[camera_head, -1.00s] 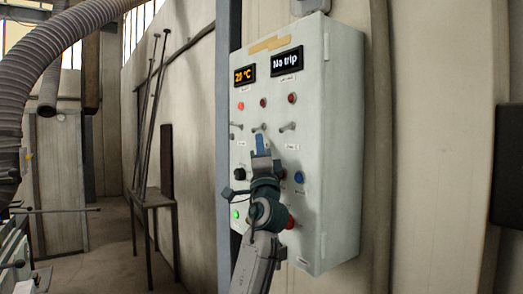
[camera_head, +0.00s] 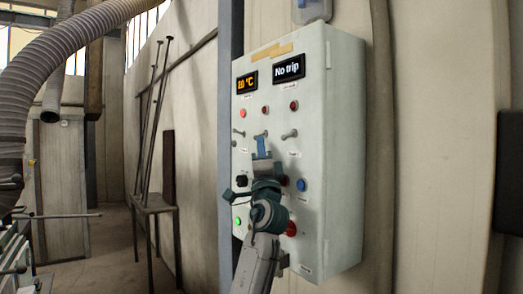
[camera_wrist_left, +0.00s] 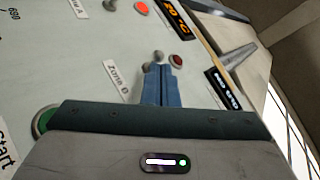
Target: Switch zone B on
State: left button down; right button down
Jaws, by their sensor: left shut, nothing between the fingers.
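The control panel (camera_head: 345,150) is a pale grey-green box on the wall. Its zone B toggle (camera_head: 261,134) is the middle of three in a row, and the "zone B" label (camera_wrist_left: 117,80) shows in the wrist view. The zone B lamp (camera_head: 264,109) above it is dark red. My left gripper (camera_head: 262,147) is shut and empty, its blue fingers pointing up just below that toggle. In the left wrist view the fingertips (camera_wrist_left: 160,68) are right at the toggle (camera_wrist_left: 158,57); I cannot tell whether they touch. The lever's exact tilt is unclear. My right gripper is out of view.
The left toggle (camera_head: 238,132) and right toggle (camera_head: 289,134) flank the middle one. The left lamp (camera_head: 242,113) glows orange-red. Below are a blue button (camera_head: 301,184), a red button (camera_head: 291,229) and a green button (camera_head: 238,221). A "No trip" display (camera_head: 289,67) is above.

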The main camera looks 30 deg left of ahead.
pick_arm(q)
jog(key=shift+s+r+b, duration=0.3)
jog(key=shift+r+b, duration=0.05)
jog(key=shift+r, duration=0.1)
dwell(0.3)
jog(key=shift+s+a+r, duration=0.2)
jog(key=shift+s+r, duration=0.05)
jog(key=shift+r, duration=0.25)
jog(key=b+v, duration=0.5)
jog(key=v, duration=0.6)
